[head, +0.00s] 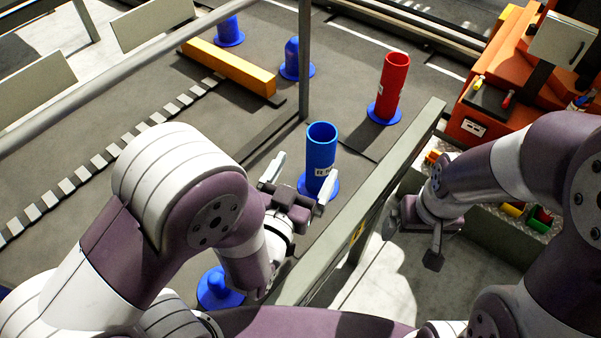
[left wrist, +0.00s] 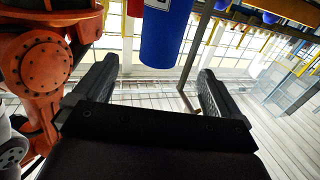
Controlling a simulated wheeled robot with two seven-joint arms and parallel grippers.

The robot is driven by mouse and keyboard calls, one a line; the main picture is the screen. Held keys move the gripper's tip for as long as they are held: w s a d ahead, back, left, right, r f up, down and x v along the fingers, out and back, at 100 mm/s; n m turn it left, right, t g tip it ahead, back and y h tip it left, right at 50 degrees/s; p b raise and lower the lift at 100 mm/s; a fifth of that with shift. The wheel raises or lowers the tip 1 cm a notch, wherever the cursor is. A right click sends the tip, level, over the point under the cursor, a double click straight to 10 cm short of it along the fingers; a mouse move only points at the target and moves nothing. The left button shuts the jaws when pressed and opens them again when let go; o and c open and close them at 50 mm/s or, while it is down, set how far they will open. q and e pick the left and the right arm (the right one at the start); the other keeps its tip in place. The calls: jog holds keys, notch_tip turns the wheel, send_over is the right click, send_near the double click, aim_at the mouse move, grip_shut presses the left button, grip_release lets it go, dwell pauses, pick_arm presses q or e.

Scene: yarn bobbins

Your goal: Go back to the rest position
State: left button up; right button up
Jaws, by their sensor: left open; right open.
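My left gripper (head: 300,186) is open, with its two fingers apart on either side of the near face of a blue bobbin (head: 321,150). The bobbin stands upright on a blue round base (head: 304,188); I cannot tell whether the fingers touch it. In the left wrist view the open fingers (left wrist: 157,90) show with the blue bobbin (left wrist: 165,38) beyond and above them, and nothing is between them. My right gripper (head: 413,246) hangs open and empty, pointing down, to the right of the grey rail.
A red bobbin (head: 394,78) stands on a blue base farther back. Blue pegs (head: 292,58) stand empty, one (head: 217,288) near my left arm. A grey rail (head: 380,180) and a metal post (head: 304,60) are close to the left gripper. An orange machine (head: 480,125) stands at right.

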pick_arm(q)
jog(key=shift+v, duration=0.95)
jog(key=shift+w, duration=0.1)
jog(key=w+a+f+n+g+y, duration=0.2)
jog(key=w+a+f+g+y, duration=0.15)
jog(key=a+f+g, duration=0.35)
jog(key=s+a+r+n+g+y, duration=0.2)
jog(key=s+a+g, duration=0.5)
jog(key=s+g, duration=0.15)
notch_tip(320, 180, up, 26)
jog(key=s+p, duration=0.1)
jog(key=p, duration=2.4)
jog(key=shift+a+f+p, duration=0.15)
jog(key=shift+a+p, duration=0.15)
jog(key=shift+a, duration=0.05)
